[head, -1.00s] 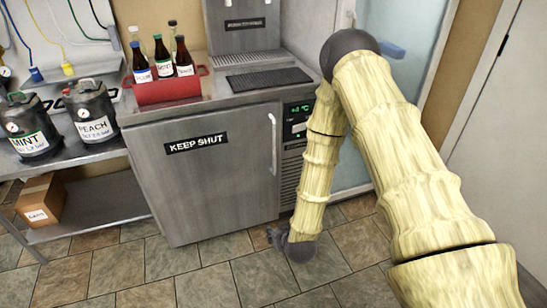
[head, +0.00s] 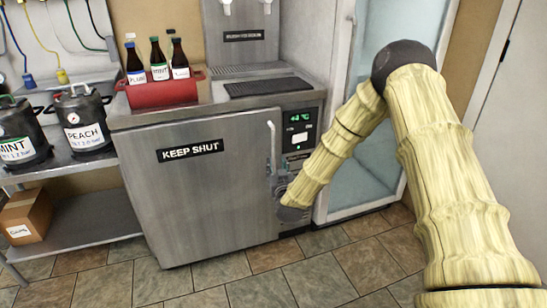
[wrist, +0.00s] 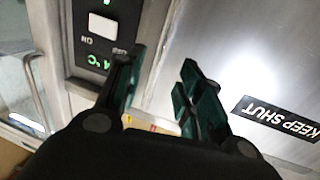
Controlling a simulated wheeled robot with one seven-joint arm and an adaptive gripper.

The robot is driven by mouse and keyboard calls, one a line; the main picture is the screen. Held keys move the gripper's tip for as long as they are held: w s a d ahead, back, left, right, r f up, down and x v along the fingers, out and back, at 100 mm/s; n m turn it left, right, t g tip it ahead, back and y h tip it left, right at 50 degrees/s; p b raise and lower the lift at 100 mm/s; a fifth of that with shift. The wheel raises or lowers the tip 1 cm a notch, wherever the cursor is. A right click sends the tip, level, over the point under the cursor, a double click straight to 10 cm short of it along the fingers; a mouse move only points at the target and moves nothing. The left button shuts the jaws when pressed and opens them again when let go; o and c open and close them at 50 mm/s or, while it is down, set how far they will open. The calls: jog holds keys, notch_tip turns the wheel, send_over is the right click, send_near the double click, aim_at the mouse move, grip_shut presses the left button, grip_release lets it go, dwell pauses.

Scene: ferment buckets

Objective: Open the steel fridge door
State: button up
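The steel fridge door (head: 205,205) carries a black KEEP SHUT label (head: 190,151) and looks closed. Its pale upright handle (head: 272,142) is near the door's right edge. My gripper (head: 278,180) is low at that edge, by the handle's lower end. In the wrist view, its two dark green fingers (wrist: 158,82) are apart, with no object clearly held between them. The door (wrist: 225,50) and its label (wrist: 276,115) are on the right there. The handle cannot be made out in the wrist view, and contact with it cannot be told.
The control panel (head: 299,130) is right of the door. A red carrier (head: 160,93) with bottles stands on top. A glass-doored cabinet (head: 375,150) is to the right. A metal shelf (head: 90,222) with kegs and a box (head: 27,216) is left. The tiled floor in front is clear.

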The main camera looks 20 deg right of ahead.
aim_at(274, 155)
jog(key=w, duration=0.2)
jog(key=w+d, duration=0.1)
jog(key=w, duration=0.2)
jog(key=w+b, duration=0.1)
jog(key=w, duration=0.2)
jog(key=shift+w+d, duration=0.15)
jog(key=shift+d, duration=0.2)
grip_shut()
